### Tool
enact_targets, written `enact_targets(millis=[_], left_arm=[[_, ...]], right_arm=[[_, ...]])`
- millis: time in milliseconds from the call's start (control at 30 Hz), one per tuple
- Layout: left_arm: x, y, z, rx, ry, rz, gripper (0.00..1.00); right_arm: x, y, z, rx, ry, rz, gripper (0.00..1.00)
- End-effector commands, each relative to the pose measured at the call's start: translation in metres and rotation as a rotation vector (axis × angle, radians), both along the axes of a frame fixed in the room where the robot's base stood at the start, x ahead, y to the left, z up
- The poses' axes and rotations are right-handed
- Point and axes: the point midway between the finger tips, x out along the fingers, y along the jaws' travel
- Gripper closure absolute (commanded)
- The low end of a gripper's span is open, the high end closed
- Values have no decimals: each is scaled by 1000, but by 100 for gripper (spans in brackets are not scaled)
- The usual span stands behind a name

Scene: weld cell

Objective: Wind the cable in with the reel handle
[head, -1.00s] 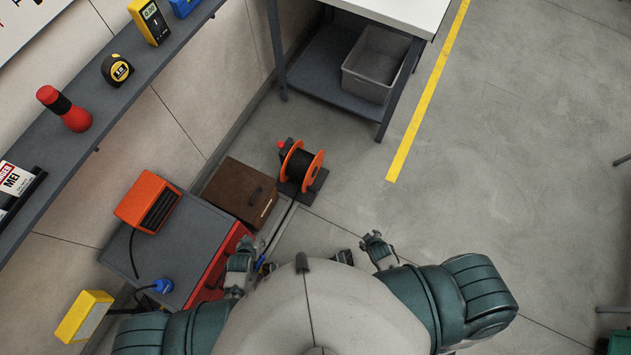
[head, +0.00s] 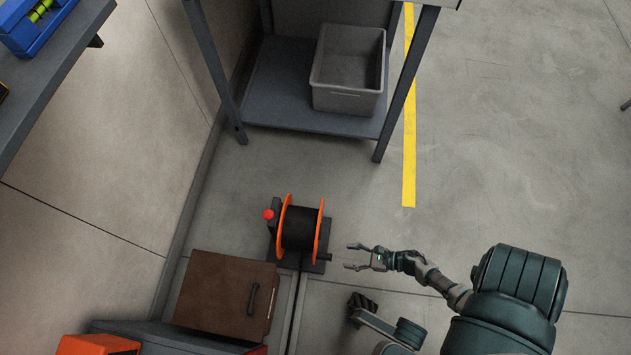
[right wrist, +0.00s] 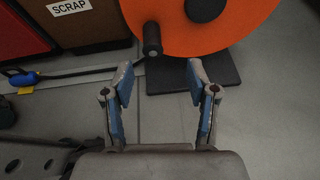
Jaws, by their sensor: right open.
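The cable reel (head: 299,228) stands on a dark base on the floor, with orange side discs and black cable wound between them. A red knob (head: 268,214) shows on its left side. The dark reel handle (head: 326,257) sticks out from the right disc. My right gripper (head: 354,257) is open and empty, just right of the handle, apart from it. In the right wrist view the handle (right wrist: 152,40) lies beyond the open fingertips (right wrist: 160,78), a little left of midway. Black cable (right wrist: 85,72) runs left to a blue plug (right wrist: 22,78).
A brown box (head: 222,293) stands on the floor, left of and nearer than the reel; its SCRAP label shows in the wrist view. A bench with a grey bin (head: 347,70) on its lower shelf stands behind. The floor to the right is open.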

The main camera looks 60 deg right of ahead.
Motion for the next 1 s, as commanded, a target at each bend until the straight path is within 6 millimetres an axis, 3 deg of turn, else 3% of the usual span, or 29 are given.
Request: enact_targets(millis=[33,167,700,1000], left_arm=[[-6,4,-2,-13,-25,-1,43],[-13,9,5,-26,-63,-1,43],[-7,3,3,-18,-74,-2,43],[-7,3,5,-18,-89,-1,43]], right_arm=[[-6,2,-8,-26,-6,26,42],[-1,6,-6,-56,-29,56,42],[54,27,-29,-48,-27,53,42],[73,36,-35,-49,-27,51,42]])
